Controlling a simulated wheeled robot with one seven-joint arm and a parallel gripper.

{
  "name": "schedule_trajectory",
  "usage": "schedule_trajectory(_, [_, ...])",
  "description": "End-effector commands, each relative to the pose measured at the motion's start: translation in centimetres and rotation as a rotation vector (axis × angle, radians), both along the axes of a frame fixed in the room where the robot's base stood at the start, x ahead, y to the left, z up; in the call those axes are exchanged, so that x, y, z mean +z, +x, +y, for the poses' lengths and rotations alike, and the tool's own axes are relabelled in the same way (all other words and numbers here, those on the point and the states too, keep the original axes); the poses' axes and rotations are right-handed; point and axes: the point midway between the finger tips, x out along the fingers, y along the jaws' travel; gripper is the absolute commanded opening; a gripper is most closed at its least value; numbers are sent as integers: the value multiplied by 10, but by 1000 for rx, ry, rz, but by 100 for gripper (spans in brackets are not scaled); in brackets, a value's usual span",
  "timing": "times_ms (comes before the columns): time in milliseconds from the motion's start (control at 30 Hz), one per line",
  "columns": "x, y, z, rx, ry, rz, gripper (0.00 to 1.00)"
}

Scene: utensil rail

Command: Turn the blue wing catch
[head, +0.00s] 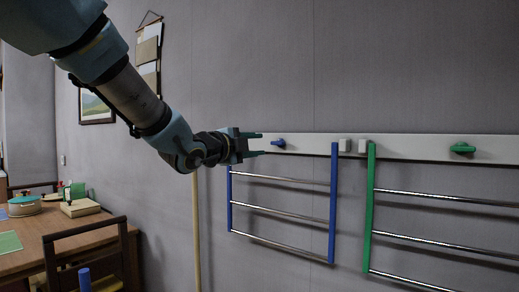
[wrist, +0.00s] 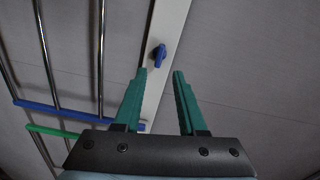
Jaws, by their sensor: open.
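The blue wing catch (head: 278,143) sits on the pale wall rail (head: 410,147), above the blue-framed rack. In the wrist view the blue catch (wrist: 159,56) lies ahead of the fingertips, between their lines and a little nearer the left finger. My gripper (head: 258,144) is open and empty, just left of the catch in the head view. Its two teal fingers (wrist: 161,72) show apart in the wrist view, with a gap to the catch. Whether the fingertips touch anything is not seen; they appear clear of the catch.
A blue-framed rack (head: 333,205) and a green-framed rack (head: 370,210) with metal bars hang below the rail. A green wing catch (head: 462,148) is farther right. Two pale blocks (head: 345,145) sit between. A table (head: 60,240) and chair (head: 125,250) stand at left.

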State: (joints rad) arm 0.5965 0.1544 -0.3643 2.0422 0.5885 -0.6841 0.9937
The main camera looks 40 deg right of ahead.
Motion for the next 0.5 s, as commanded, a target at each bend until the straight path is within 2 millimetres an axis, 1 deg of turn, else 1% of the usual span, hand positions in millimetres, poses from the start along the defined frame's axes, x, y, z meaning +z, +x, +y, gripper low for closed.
schedule_trajectory(167, [1,3,-12,-3,-1,-1,40])
schedule_trajectory(500, [1,13,-49,0,-1,2,40])
